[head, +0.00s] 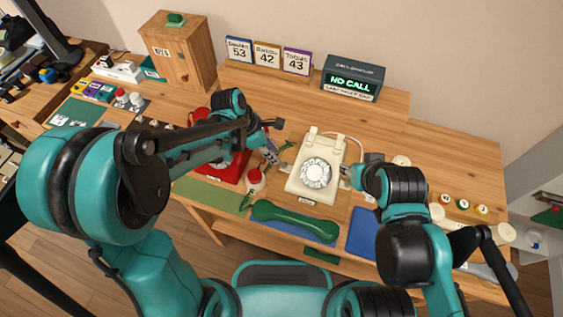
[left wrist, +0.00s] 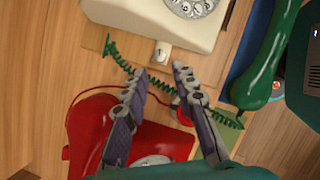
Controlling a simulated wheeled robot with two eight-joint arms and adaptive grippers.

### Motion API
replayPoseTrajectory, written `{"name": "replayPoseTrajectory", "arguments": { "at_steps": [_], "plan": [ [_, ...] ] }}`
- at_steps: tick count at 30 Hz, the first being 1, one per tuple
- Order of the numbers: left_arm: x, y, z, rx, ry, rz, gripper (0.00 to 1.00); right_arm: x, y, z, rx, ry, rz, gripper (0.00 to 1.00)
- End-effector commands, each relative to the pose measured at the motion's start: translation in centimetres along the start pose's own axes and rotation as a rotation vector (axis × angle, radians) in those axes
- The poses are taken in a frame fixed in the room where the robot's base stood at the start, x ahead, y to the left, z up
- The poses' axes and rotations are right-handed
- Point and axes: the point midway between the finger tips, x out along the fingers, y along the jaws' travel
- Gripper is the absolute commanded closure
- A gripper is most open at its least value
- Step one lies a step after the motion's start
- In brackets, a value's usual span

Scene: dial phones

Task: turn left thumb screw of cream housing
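The cream housing (head: 315,168) is a dial phone in the middle of the table. Its lower part shows at the top of the left wrist view (left wrist: 170,18). The left thumb screw (left wrist: 161,52), a small cream knob, sticks out from the housing's side. My left gripper (head: 272,154) is left of the housing.
A red phone (head: 228,165) stands left of the cream one, partly behind my left arm. A green handset (head: 292,220) lies in front on a blue mat. A green coiled cord (left wrist: 118,55) runs near my left fingers. A dark "NO CALL" display (head: 352,78) stands behind.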

Motion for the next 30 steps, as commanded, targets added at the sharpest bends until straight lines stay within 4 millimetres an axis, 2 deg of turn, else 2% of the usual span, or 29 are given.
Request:
{"name": "replayPoseTrajectory", "arguments": {
  "at_steps": [6, 12, 17, 24, 26, 27, 28, 30],
  "plan": [
    [3.7, 0.1, -0.1, 0.000, 0.000, 0.000, 0.73, 1.4, 0.0, 1.0, 0.000, 0.000, 0.000, 0.60],
    [6.5, 0.0, -0.1, 0.000, 0.000, 0.000, 0.73, 2.3, 0.0, 1.7, 0.000, 0.000, 0.000, 0.60],
    [7.3, 0.0, 0.0, 0.000, 0.000, 0.001, 0.73, 2.5, 0.0, 1.8, 0.000, 0.000, 0.000, 0.60],
    [7.3, 0.0, 0.0, -0.001, 0.000, 0.001, 0.73, 2.5, 0.0, 1.8, 0.000, 0.000, 0.000, 0.60],
    [7.3, 0.0, 0.0, 0.000, 0.000, 0.001, 0.86, 2.5, 0.0, 1.8, 0.000, 0.000, 0.000, 0.60],
    [7.3, 0.0, 0.0, 0.000, 0.000, 0.001, 0.96, 2.5, 0.0, 1.8, 0.000, 0.000, 0.000, 0.60],
    [7.3, 0.0, 0.0, 0.000, 0.000, 0.001, 1.00, 2.5, 0.0, 1.8, 0.000, 0.000, 0.000, 0.60],
    [7.3, 0.0, 0.0, 0.000, 0.000, 0.001, 1.00, 2.5, 0.0, 1.8, 0.000, 0.000, 0.000, 0.60]
  ]
}}
